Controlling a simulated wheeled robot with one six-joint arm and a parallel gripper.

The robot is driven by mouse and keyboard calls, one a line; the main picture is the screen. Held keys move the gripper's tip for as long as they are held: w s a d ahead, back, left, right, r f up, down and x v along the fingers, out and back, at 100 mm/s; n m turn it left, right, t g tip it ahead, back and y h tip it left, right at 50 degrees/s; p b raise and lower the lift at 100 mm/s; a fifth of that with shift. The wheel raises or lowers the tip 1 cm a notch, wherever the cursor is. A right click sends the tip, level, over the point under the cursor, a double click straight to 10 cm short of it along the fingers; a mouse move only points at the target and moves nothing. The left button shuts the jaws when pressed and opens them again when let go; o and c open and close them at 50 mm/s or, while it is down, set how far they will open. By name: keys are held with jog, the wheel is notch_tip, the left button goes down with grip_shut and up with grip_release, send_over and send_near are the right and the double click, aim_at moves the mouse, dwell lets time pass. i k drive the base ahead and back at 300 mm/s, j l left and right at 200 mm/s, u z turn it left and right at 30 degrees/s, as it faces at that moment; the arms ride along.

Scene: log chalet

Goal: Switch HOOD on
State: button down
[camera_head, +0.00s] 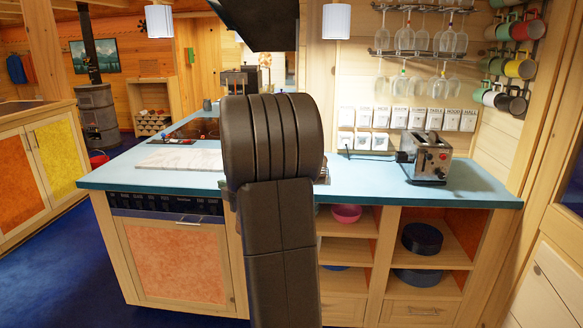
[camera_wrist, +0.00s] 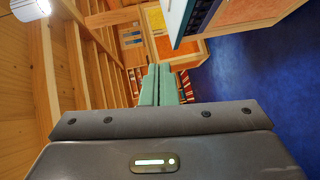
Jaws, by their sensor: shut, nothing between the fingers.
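A row of white labelled switch plates is on the wall behind the counter in the head view. The small lettering is hard to read, but the plate second from the right seems to be the HOOD switch (camera_head: 451,119). A dark range hood (camera_head: 256,22) hangs at the top of the head view, partly cut off. My gripper (camera_wrist: 158,70) shows in the wrist view with its green fingers together and nothing between them. It is apart from the switches, which do not show in the wrist view.
A blue counter (camera_head: 365,182) runs across the front, with a toaster (camera_head: 428,157) below the right-hand switches. Glasses (camera_head: 420,40) hang above the switches and mugs (camera_head: 520,68) hang to the right. A white board (camera_head: 180,158) lies left of my arm. Blue floor (camera_head: 60,265) is clear at left.

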aim_at(452, 122)
jog(key=z, duration=0.3)
jog(key=i+l+z, duration=0.15)
jog(key=z, duration=0.2)
jog(key=i+z, duration=0.5)
jog(key=z, duration=0.2)
jog(key=i+j+z, duration=0.1)
jog(key=i, duration=0.35)
jog(key=i+j, duration=0.15)
jog(key=i, duration=0.35)
jog(key=i+j+z, duration=0.15)
jog(key=i, duration=0.3)
jog(key=i+j+z, duration=0.1)
jog(key=i, duration=0.35)
jog(key=j, duration=0.1)
